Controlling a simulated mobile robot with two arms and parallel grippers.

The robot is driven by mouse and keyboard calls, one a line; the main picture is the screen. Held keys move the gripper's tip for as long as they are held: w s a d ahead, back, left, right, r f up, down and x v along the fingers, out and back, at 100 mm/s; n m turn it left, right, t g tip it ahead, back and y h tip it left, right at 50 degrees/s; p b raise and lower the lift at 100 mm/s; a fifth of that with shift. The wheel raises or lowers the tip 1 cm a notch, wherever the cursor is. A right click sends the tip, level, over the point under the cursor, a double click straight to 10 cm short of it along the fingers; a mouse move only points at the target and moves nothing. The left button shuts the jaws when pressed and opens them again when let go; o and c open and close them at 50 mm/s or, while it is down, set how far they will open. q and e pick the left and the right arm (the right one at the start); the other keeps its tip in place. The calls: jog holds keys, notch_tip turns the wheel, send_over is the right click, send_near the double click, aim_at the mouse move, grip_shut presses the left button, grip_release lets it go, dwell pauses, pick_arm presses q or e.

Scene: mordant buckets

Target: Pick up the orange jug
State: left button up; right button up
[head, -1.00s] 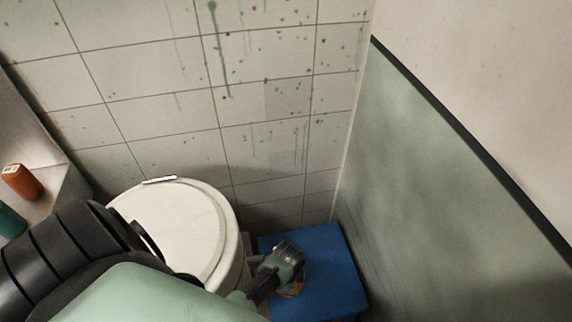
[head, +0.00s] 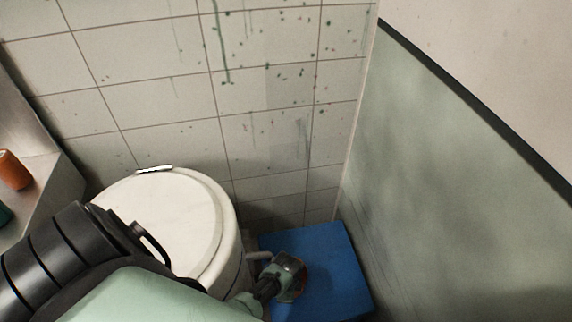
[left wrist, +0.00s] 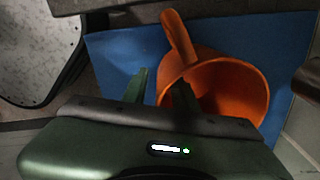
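The orange jug (left wrist: 240,78) stands on a blue surface in the left wrist view, its mouth facing the camera and its handle (left wrist: 180,38) pointing up and left. In the head view only a sliver of orange (head: 303,277) shows past my left gripper (head: 288,280), which hides the rest. In the left wrist view the two green fingers of my left gripper (left wrist: 161,90) are apart. The right finger overlaps the jug's mouth and the left finger is outside its left wall. Whether they touch the jug cannot be told. My right gripper is not in view.
The blue block (head: 330,262) sits in the corner by the green-grey wall panel (head: 450,180). A large white lidded bucket (head: 165,215) stands close on its left. An orange bottle (head: 13,171) is on a ledge at far left. The tiled wall (head: 270,100) is behind.

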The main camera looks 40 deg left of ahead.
pick_arm(q)
notch_tip(320, 180, down, 2)
jog(key=shift+w+f, duration=0.1)
grip_shut()
jog(key=shift+a, duration=0.1)
dwell(1.4)
